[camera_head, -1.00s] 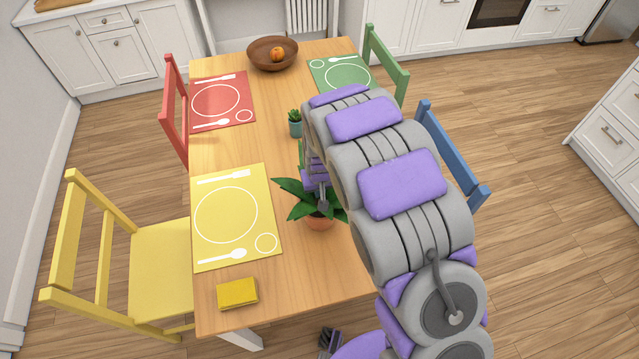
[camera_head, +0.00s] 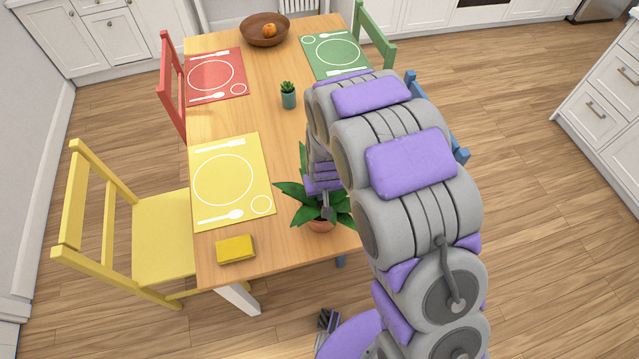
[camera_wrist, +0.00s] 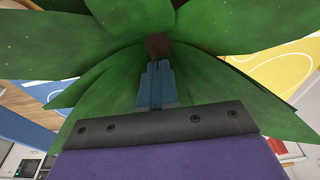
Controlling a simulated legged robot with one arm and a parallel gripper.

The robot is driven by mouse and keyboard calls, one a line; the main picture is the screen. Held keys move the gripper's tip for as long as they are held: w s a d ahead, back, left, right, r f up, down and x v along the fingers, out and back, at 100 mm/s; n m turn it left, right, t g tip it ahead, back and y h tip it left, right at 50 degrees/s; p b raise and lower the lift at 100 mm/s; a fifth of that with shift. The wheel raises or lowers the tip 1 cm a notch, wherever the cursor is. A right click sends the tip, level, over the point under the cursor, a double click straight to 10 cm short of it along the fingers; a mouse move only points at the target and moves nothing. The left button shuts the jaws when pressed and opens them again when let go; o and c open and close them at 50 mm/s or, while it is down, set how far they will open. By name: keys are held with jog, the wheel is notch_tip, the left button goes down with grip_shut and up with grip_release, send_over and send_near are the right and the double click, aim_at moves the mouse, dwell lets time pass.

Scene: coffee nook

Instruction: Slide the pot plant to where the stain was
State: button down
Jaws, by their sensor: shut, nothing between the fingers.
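The pot plant (camera_head: 299,212) has broad green leaves and a terracotta pot. It stands on the table's near right part, close to the near edge, right of the yellow placemat's near corner. My gripper (camera_head: 326,213) is down among its leaves, and my arm hides part of the plant. In the wrist view, leaves of the pot plant (camera_wrist: 75,52) surround my gripper (camera_wrist: 155,68). Its fingers are shut together, pointing at the brown centre; contact with the pot or stem cannot be told. No stain shows on the visible tabletop.
The yellow placemat (camera_head: 222,178) and a yellow sponge-like block (camera_head: 235,249) lie left of the plant. A small succulent (camera_head: 288,97) and a fruit bowl (camera_head: 265,31) stand farther back. A yellow chair (camera_head: 160,236) is at the left. Bare wood lies between sponge and plant.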

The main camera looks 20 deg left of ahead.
jog(key=shift+g, duration=0.4)
jog(key=s+d+f, duration=0.2)
jog(key=shift+s+d, duration=0.15)
jog(key=shift+s, duration=0.2)
jog(key=shift+w+a+r, duration=0.25)
jog(key=shift+w+r, duration=0.05)
jog(key=shift+r, duration=0.2)
jog(key=shift+w+a+r+p, duration=0.2)
jog(key=shift+w+p, duration=0.05)
jog(key=shift+p, duration=0.05)
jog(key=shift+d+r, duration=0.1)
jog(key=s+d+r+p, duration=0.1)
jog(key=s+d+p, duration=0.4)
jog(key=s+p, duration=0.2)
jog(key=shift+s+d+r+p, duration=0.2)
jog(key=shift+s+d+p, duration=0.1)
jog(key=shift+s, duration=0.9)
